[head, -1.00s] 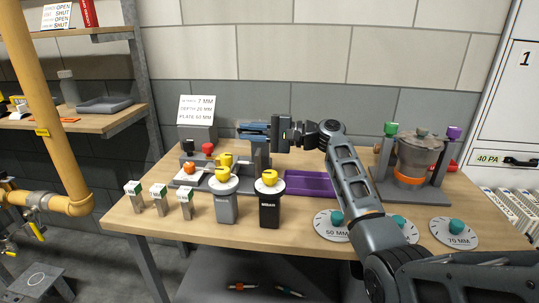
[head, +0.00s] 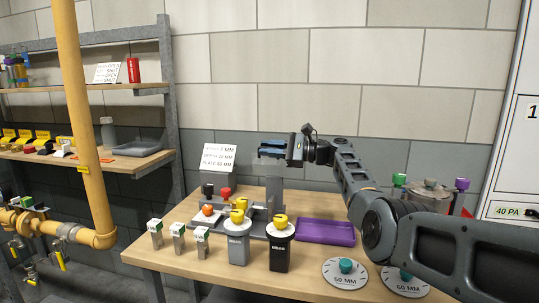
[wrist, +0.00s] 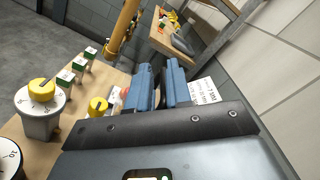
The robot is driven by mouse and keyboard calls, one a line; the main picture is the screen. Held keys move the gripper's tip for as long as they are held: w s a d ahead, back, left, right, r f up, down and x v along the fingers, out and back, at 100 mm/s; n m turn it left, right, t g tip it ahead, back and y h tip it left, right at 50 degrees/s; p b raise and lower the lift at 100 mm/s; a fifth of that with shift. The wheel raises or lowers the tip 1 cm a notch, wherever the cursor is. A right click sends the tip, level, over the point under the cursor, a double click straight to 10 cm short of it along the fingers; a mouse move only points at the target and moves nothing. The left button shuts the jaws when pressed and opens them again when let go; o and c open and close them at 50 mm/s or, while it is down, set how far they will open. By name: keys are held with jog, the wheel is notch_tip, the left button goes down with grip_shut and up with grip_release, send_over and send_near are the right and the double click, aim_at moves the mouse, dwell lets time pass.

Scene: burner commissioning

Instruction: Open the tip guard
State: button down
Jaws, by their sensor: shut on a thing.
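My gripper (head: 272,151) has blue fingers, seen side-on in the head view above the grey test rig (head: 268,198) at the back of the bench. In the wrist view the fingers (wrist: 162,85) point away, close together with a narrow gap. The thing between them, apparently the tip guard, is largely hidden, and I cannot make out its outline or how far open it stands. The rig carries a black knob (head: 208,190), a red knob (head: 226,193) and an orange knob (head: 208,210).
A grey dial pot (head: 238,250) and a black one (head: 280,254) stand in front. Several green-topped blocks are at left. A purple tray (head: 325,232) lies right of the rig. A sign (head: 214,160) stands behind. A yellow pipe (head: 82,120) rises at left.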

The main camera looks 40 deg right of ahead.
jog(key=shift+w+d+f+m, duration=0.1)
jog(key=shift+d+f+m, duration=0.15)
jog(key=shift+d+m, duration=0.15)
jog(key=shift+f, duration=0.1)
jog(key=c, duration=1.3)
grip_release()
jog(key=shift+o, duration=0.5)
